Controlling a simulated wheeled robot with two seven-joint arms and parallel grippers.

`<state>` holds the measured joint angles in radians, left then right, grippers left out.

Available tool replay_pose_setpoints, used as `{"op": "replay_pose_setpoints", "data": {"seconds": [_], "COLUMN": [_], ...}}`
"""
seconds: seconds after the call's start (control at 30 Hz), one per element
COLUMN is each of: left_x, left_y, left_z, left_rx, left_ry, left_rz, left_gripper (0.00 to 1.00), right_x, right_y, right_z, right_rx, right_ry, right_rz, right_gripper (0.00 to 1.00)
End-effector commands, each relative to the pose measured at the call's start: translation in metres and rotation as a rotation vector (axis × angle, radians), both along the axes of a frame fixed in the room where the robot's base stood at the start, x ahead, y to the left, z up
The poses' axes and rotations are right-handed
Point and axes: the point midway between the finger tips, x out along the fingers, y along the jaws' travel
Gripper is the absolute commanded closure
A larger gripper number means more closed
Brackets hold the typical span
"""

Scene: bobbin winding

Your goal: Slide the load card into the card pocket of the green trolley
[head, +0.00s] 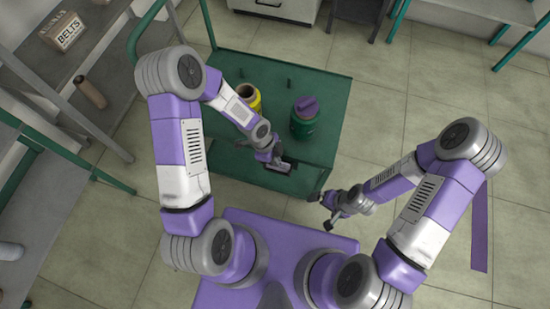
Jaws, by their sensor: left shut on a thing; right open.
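The green trolley (325,80) stands ahead of me, its near edge facing me. My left gripper (277,160) is over the near edge of the trolley, shut on a small pale card with a dark border, the load card (284,167). The card lies close against the near edge. The card pocket cannot be made out apart from the card and gripper, so I cannot tell whether the card is inside it or only in front of it. My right gripper (329,214) is open and empty, near the trolley's front right corner and apart from it.
A yellow bobbin (255,103) and a green bobbin (303,126) with a purple top stand on the trolley, with thin pegs behind them. Grey shelves at the left hold a box marked BELTS (63,32) and a brown cylinder (90,92).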

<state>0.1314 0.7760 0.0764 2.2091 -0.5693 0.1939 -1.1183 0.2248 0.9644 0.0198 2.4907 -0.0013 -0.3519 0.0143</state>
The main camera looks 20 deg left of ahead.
Motion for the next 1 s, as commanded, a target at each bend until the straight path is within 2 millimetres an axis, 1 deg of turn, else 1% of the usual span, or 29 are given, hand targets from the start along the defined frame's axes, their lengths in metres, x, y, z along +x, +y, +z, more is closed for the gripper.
{"op": "replay_pose_setpoints", "data": {"seconds": [0.17, 0.5, 0.93, 0.97, 1.0], "left_x": [0.0, 0.0, 0.0, 0.0, 0.0], "left_y": [0.0, 0.0, 0.0, 0.0, 0.0], "left_z": [-0.001, -0.01, -0.009, -0.009, -0.009], "left_rx": [0.0, 0.0, 0.0, 0.0, 0.0], "left_ry": [0.0, 0.0, 0.0, 0.0, 0.0], "left_rz": [0.0, 0.0, -0.001, 0.0, -0.001], "left_gripper": [1.0, 1.0, 1.0, 0.91, 0.85], "right_x": [0.0, 0.0, 0.0, 0.0, 0.0], "right_y": [0.0, 0.0, 0.0, 0.0, 0.0], "right_z": [-0.001, -0.009, -0.008, -0.008, -0.008], "right_rx": [0.0, 0.0, 0.0, 0.0, 0.0], "right_ry": [0.0, 0.0, 0.0, 0.0, 0.0], "right_rz": [0.0, 0.0, 0.0, 0.0, 0.0], "right_gripper": [0.0, 0.0, 0.0, 0.0, 0.0]}}
